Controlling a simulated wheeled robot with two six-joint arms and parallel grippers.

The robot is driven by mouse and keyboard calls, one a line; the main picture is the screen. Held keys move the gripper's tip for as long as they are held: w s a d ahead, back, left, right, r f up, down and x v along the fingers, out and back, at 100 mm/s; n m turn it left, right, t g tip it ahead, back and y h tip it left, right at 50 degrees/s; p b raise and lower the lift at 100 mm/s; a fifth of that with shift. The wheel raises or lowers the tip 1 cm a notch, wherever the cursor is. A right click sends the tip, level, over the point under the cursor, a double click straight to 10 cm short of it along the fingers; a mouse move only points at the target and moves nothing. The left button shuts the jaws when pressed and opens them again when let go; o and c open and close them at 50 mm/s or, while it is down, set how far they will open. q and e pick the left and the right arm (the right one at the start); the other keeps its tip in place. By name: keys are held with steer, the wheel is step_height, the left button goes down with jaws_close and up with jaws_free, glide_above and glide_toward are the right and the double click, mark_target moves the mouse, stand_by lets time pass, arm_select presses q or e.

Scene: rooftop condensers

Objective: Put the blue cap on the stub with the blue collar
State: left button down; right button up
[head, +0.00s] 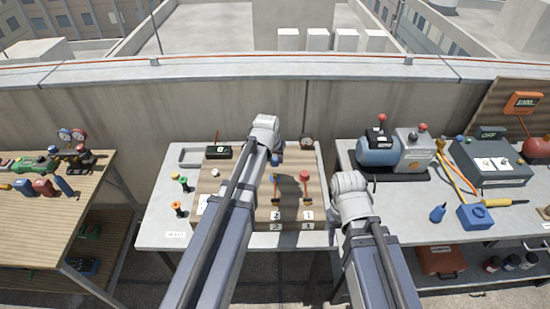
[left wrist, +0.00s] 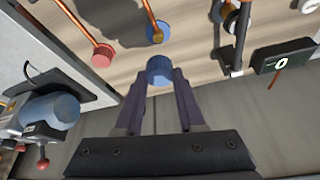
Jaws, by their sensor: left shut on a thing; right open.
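The blue cap (left wrist: 160,69) is held between the fingertips of my left gripper (left wrist: 160,84), which is shut on it. In the head view my left arm reaches over the board, and the cap (head: 276,158) shows just beside the wrist. The copper stub with the blue collar (left wrist: 157,34) is just beyond the cap in the left wrist view, with a gap between them in the picture. In the head view the stub (head: 276,180) rises from the board above label 2. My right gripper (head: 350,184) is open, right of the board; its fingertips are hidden.
A second stub with a red top (head: 304,176) stands beside the blue-collared one; it also shows in the left wrist view (left wrist: 103,55). A black gauge box (head: 218,152) and a round gauge (head: 307,141) are at the back. A blue pump (head: 378,151) stands on the right table.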

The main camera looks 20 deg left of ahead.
mark_target(275, 176)
arm_select(q)
steer(key=shift+f+b, duration=2.25)
steer(key=shift+f, duration=0.15)
steer(key=shift+f+b, duration=1.35)
stand_by(0.5)
steer(key=shift+c, duration=2.2)
jaws_free()
steer(key=shift+r, duration=0.2)
steer(key=p+v, duration=0.7)
steer(key=shift+r, duration=0.25)
steer(key=shift+s, duration=0.15)
